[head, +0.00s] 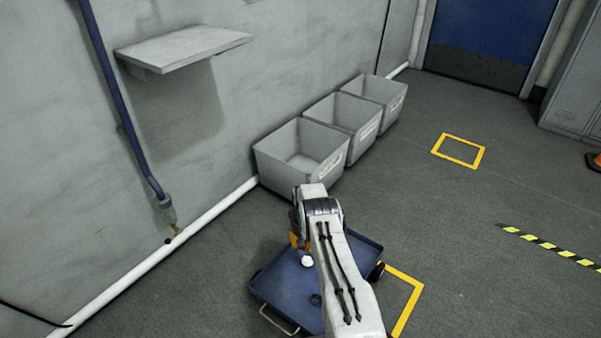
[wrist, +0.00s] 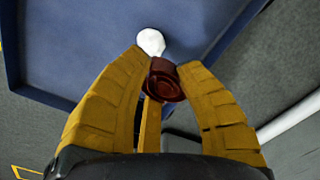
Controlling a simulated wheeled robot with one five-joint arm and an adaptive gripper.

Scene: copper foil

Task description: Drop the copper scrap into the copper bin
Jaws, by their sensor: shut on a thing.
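My gripper (wrist: 160,66) is shut on a reddish-brown rolled piece, which looks like the copper scrap (wrist: 164,82), held between the yellow fingers in the wrist view. In the head view my arm hides most of the gripper, and the scrap is not visible there. The gripper is over a blue cart tray (head: 283,287). Three grey open bins stand in a row along the wall: a near bin (head: 333,169), a middle bin (head: 367,138) and a far bin (head: 393,108). Their labels are too small to read, so I cannot tell which is the copper bin.
A white round thing (head: 307,261) and a dark round thing (head: 315,299) lie on the blue tray. A wall shelf (head: 185,47) and a blue pipe (head: 118,105) are at the left. Open floor lies right of the bins, with a yellow marked square (head: 458,150).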

